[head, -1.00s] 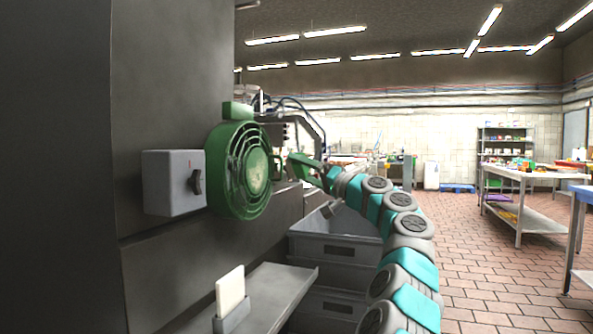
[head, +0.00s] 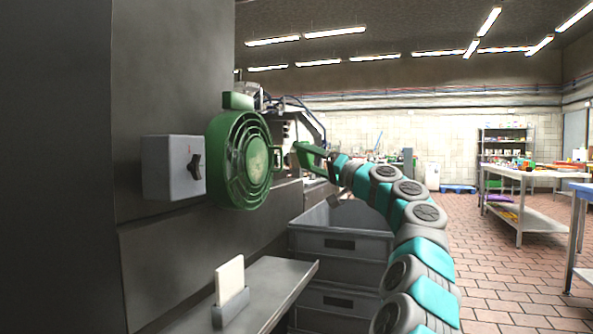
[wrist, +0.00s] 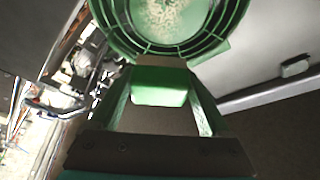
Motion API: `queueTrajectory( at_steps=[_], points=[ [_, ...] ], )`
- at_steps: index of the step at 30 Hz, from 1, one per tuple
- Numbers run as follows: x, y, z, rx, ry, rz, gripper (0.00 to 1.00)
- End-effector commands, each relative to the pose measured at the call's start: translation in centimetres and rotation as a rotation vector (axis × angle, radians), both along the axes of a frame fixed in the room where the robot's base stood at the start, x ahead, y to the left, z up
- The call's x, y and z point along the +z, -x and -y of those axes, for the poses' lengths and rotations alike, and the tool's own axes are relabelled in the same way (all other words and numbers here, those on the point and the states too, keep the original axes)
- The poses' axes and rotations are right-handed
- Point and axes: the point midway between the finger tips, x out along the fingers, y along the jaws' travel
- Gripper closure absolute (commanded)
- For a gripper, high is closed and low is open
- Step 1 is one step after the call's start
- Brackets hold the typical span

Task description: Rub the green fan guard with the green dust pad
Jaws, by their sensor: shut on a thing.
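The green fan guard (head: 240,160) is a round ringed cage on the dark machine wall, with a pale dusty patch at its middle. In the wrist view the guard (wrist: 190,50) fills the top, its dusty centre partly cut off. My gripper (head: 298,152) is green and sits just right of the guard in the head view. In the wrist view its fingers are shut on the green dust pad (wrist: 160,92), whose brownish far side faces the guard. The pad overlaps the guard's lower rim there; I cannot tell whether they touch.
A grey switch box (head: 172,167) with a dark knob is left of the guard. Below are a metal shelf (head: 275,290) with a white slab (head: 230,275) in a holder, and grey crates (head: 340,245). Worktables (head: 520,175) stand far right; tiled floor between is open.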

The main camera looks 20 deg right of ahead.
Motion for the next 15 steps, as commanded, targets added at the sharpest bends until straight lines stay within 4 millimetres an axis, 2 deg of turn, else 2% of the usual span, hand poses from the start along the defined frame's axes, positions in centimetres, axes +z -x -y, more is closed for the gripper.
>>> queueTrajectory(
  at_steps=[1,6,15],
  points=[
    [-1.3,0.6,-0.1,0.0,-0.004,0.004,0.64],
    [-1.9,2.8,-1.8,0.007,-0.003,0.008,0.64],
    [-3.0,5.2,-4.4,-0.004,0.009,-0.005,0.64]
  ],
)
